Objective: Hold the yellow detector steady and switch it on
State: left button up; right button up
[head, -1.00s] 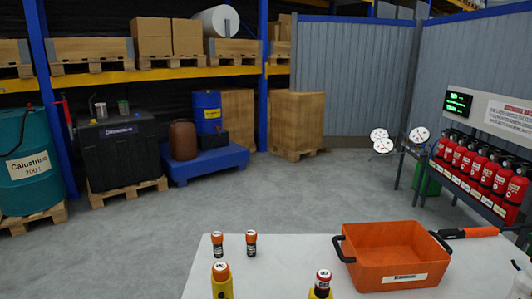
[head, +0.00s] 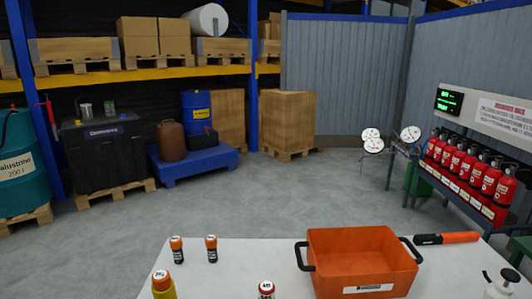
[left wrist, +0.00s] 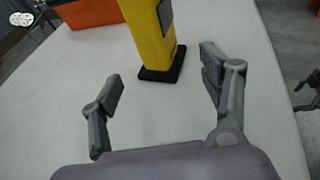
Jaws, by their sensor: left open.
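A yellow detector (left wrist: 153,35) with a black base (left wrist: 161,66) and a dark panel on its side stands on the white table in the left wrist view. Its top is cut off. My left gripper (left wrist: 165,80) is open and empty, its fingers spread wide, with the detector just ahead of the gap between them. In the head view a yellow body with an orange top (head: 163,285) and a red-and-white top (head: 266,289) show at the bottom edge. I cannot tell which is the detector.
An orange pan (head: 362,255) with dark handles stands on the white table (head: 225,282), with two small orange-capped cylinders (head: 176,250) (head: 211,249) to its left. Red extinguishers (head: 472,165) stand on a rack behind.

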pick_arm(q)
jog(key=b+x, duration=0.1)
jog(key=x, duration=0.3)
jog(key=shift+w+d+f+b, duration=0.1)
jog(key=shift+f+b, duration=0.05)
jog(key=shift+b, duration=0.15)
jog(key=x, duration=0.2)
jog(key=shift+w+d, duration=0.15)
jog(key=shift+d, duration=0.25)
jog(key=shift+w+d+f, duration=0.15)
jog(key=shift+d+f, duration=0.05)
jog(key=shift+d, duration=0.3)
pick_arm(e)
jog(key=shift+s+a+f, duration=0.1)
jog(key=shift+a+f, duration=0.05)
jog(key=shift+f, duration=0.3)
jog(key=shift+s+a+f, duration=0.1)
jog(key=shift+a+f, duration=0.05)
jog(key=shift+f, duration=0.3)
pick_arm(q)
jog(key=c, duration=1.2)
pick_arm(e)
jog(key=shift+a, duration=0.35)
jog(key=shift+c, duration=0.2)
pick_arm(q)
jog(key=shift+c, duration=0.4)
pick_arm(e)
jog(key=shift+d, duration=0.25)
jog(key=c, duration=1.3)
grip_shut()
